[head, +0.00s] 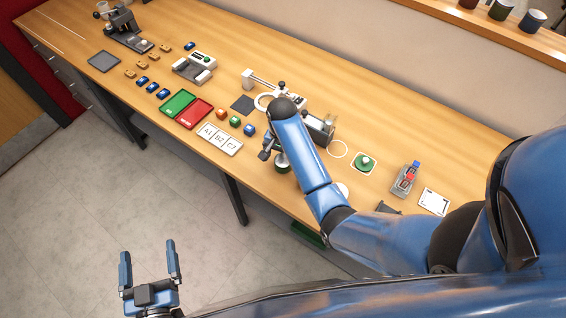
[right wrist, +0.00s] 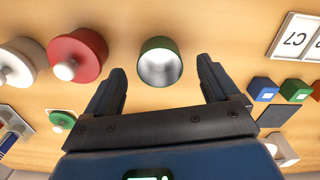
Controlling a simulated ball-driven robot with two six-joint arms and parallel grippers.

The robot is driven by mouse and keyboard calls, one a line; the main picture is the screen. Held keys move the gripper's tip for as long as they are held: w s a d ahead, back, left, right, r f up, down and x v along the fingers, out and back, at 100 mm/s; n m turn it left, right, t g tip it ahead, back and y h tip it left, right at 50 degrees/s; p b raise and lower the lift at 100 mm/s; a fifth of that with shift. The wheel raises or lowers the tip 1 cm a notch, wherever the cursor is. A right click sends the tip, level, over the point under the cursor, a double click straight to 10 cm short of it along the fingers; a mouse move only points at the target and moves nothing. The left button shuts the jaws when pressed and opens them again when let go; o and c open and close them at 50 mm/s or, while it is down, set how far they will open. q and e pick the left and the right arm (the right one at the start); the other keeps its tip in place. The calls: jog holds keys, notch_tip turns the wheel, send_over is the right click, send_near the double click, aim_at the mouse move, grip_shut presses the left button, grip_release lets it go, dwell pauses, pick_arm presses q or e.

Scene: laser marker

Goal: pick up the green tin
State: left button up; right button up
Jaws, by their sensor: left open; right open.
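The green tin (right wrist: 160,66) is open at the top, with a bare silvery inside, and stands on the wooden bench. In the head view the tin (head: 283,165) is near the bench's front edge, partly hidden by my right arm. My right gripper (right wrist: 162,82) is open and empty above the bench, its two fingers spread either side of the tin's position in the wrist picture, not closed on it. In the head view my right gripper (head: 267,148) is partly hidden by its own wrist. My left gripper (head: 147,258) is open and empty over the floor, away from the bench.
A red lidded tin (right wrist: 78,54) and a white lidded tin (right wrist: 20,62) stand beside the green tin. A green knobbed lid (head: 363,162) lies on a white-edged pad. A labelled white tray (head: 220,139), small cubes (head: 235,121) and a fixture (head: 318,127) are nearby.

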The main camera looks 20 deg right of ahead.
aim_at(282, 162)
jog(key=shift+f+p, duration=0.35)
jog(key=shift+f, duration=1.65)
jog(key=c, duration=1.1)
jog(key=shift+c, duration=0.2)
jog(key=shift+d+r, duration=0.1)
jog(key=shift+r, duration=0.05)
